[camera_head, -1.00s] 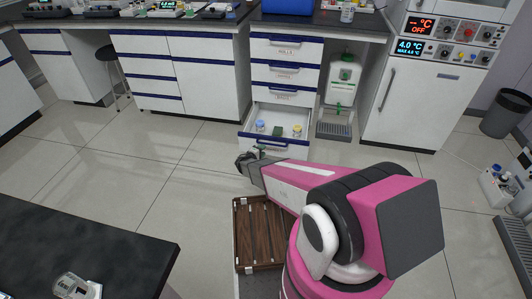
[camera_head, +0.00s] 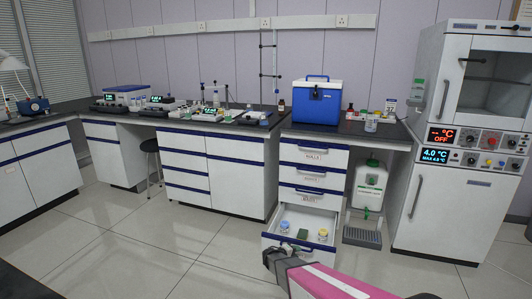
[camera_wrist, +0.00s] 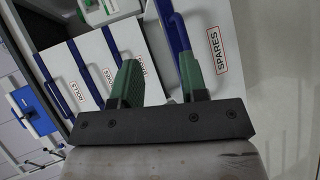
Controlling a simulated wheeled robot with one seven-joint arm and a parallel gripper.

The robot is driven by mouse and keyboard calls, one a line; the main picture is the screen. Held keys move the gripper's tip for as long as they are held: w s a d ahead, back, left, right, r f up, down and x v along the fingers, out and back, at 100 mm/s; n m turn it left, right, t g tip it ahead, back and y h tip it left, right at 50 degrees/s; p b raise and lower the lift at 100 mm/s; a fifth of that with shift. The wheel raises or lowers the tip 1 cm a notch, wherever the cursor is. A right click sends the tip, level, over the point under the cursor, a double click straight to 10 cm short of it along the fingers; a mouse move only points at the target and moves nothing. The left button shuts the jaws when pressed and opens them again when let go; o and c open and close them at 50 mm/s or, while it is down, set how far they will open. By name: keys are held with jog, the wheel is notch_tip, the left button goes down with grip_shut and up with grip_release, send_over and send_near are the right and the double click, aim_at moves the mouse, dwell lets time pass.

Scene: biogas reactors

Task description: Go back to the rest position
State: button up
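My gripper (camera_head: 275,262) shows dark at the end of my pink arm, just in front of the open bottom drawer (camera_head: 290,244) at its left side. In the wrist view, the two green fingers of my gripper (camera_wrist: 160,78) stand apart with nothing held between them. Behind them is the drawer front labelled SPARES (camera_wrist: 216,50) with its blue strip. I cannot tell whether a finger touches the drawer.
The drawer holds small jars (camera_head: 322,235) and a green item (camera_head: 302,234). A blue cool box (camera_head: 315,105) and instruments stand on the counter. A stool (camera_head: 150,147) is at left, a white canister (camera_head: 368,188) and a tall appliance (camera_head: 440,200) at right. The left floor is clear.

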jog(key=s+d+r+m+g+y, duration=0.2)
jog(key=s+d+r+m+g, duration=0.1)
jog(key=s+r, duration=0.35)
jog(key=s+d+r+m+g+y, duration=0.2)
jog(key=s+d+r+g, duration=0.2)
jog(key=s+r, duration=0.25)
jog(key=s+a+r+m+y, duration=0.2)
jog(key=s+a+r+y, duration=0.1)
jog(key=s+r+y, duration=0.4)
jog(key=s+r, duration=0.2)
jog(key=s, duration=0.1)
jog(key=shift+s+a+r+g, duration=0.2)
jog(key=shift+a+r+g, duration=0.05)
jog(key=shift+a+g, duration=0.15)
